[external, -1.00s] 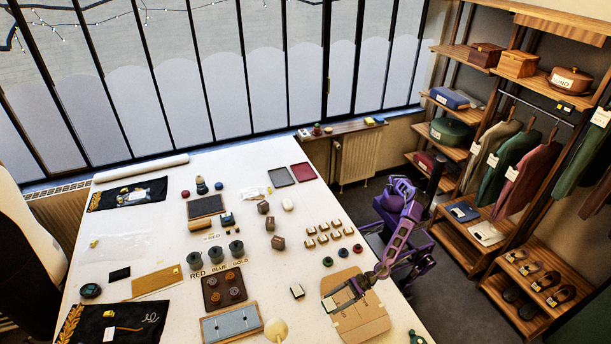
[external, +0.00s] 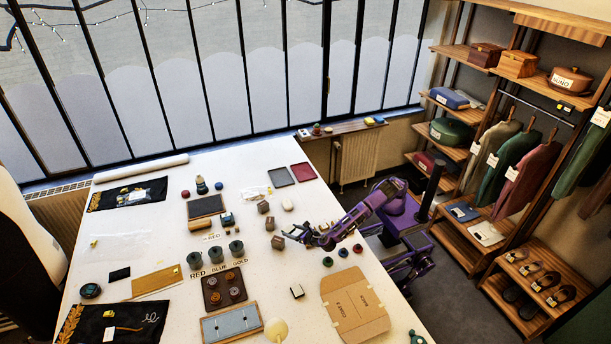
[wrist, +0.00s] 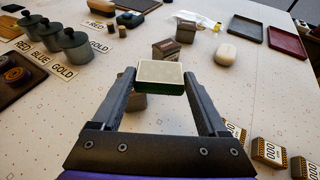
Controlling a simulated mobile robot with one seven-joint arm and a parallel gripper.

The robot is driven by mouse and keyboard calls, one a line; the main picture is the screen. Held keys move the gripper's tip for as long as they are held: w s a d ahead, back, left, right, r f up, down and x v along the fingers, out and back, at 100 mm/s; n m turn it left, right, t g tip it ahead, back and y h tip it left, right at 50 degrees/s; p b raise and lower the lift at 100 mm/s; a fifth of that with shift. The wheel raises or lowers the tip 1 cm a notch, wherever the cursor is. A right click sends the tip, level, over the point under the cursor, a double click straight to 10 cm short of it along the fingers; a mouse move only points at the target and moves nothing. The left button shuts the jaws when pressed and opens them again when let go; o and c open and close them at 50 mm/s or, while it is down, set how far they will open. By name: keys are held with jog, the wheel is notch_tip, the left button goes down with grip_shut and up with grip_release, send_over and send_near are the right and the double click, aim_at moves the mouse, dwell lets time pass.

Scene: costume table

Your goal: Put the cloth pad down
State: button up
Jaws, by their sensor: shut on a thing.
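The cloth pad (wrist: 160,76), a small block with a pale cream top and dark green sides, is between the fingertips of my gripper (wrist: 160,82) in the wrist view. My gripper is shut on it and holds it roughly level, apparently above the table. In the external view my gripper (external: 288,234) is over the middle of the white table (external: 262,262), close to the brown cubes. The pad is too small there to make out clearly.
Brown cubes stand just beyond and below the pad, one (wrist: 166,49) behind it and one (wrist: 139,104) partly hidden under it. Grey-green pots (wrist: 77,45) stand left. Several small labelled boxes (wrist: 266,153) are at lower right. A cardboard sheet (external: 355,308) lies near the table's right edge.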

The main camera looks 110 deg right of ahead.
aim_at(296, 221)
jog(key=s+d+m+g+h, duration=0.2)
jog(key=s+d+m+g, duration=0.4)
jog(key=d, duration=0.8)
jog(key=shift+n+g, duration=0.3)
jog(key=shift+n, duration=0.1)
jog(key=f, duration=0.3)
jog(key=f+b, duration=0.1)
jog(key=f, duration=0.2)
jog(key=s+f, duration=0.1)
jog(key=f, duration=0.2)
jog(key=shift+a+f+b, duration=0.2)
jog(key=shift+f+b, duration=0.15)
jog(key=shift+f, duration=0.05)
jog(key=shift+f, duration=0.1)
jog(key=o, duration=1.2)
jog(key=shift+o, duration=0.2)
jog(key=v, duration=1.2)
